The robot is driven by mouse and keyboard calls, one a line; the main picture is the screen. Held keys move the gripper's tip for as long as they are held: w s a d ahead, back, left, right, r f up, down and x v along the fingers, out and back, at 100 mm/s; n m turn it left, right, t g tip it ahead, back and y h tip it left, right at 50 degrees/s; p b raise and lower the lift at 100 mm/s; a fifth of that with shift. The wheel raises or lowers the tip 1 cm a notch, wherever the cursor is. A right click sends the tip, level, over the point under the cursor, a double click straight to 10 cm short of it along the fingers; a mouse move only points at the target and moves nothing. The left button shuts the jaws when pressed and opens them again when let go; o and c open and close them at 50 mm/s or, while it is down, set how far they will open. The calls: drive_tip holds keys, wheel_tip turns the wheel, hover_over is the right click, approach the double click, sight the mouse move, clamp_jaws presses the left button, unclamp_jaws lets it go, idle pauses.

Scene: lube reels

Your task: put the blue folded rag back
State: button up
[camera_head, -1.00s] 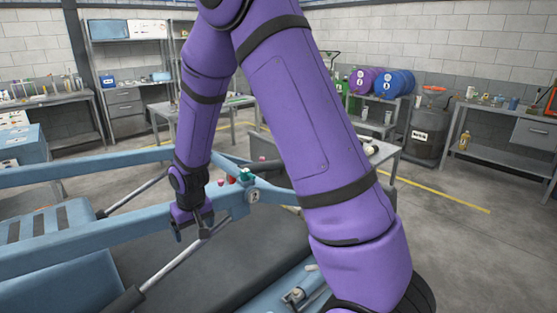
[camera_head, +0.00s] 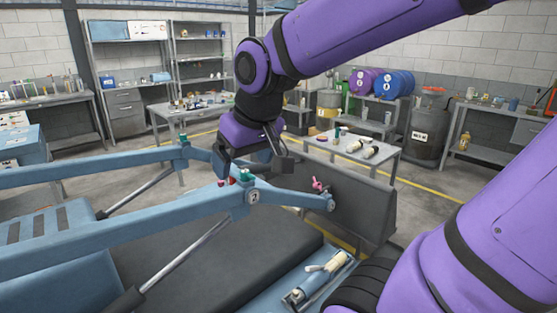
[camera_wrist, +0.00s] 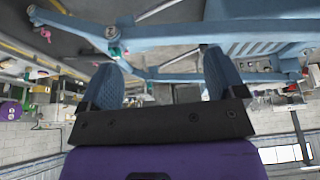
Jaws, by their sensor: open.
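I cannot make out the blue folded rag in either view. Small blue items (camera_head: 108,81) stand on the back shelf, too small to identify. My gripper (camera_head: 252,168) hangs above the blue lift arm in the head view, near its numbered joint (camera_head: 253,196). In the wrist view my gripper (camera_wrist: 160,72) has its two fingers wide apart, with nothing held between them. A blue beam of the lift crosses beyond the fingers there.
Red and green fittings (camera_head: 243,175) sit on the lift joint, close under the gripper. A pink fitting (camera_head: 318,184) is at its right. A pale tool (camera_head: 322,274) lies on the blue ledge. A grey table (camera_head: 350,147) holds white cylinders. Drums (camera_head: 394,83) stand behind.

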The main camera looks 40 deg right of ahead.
drive_tip(key=s+r, duration=0.2)
drive_tip(key=s, duration=0.6)
drive_tip(key=shift+s+d+r+t, duration=0.15)
drive_tip(key=shift+s+d+t, duration=0.15)
idle(0.9)
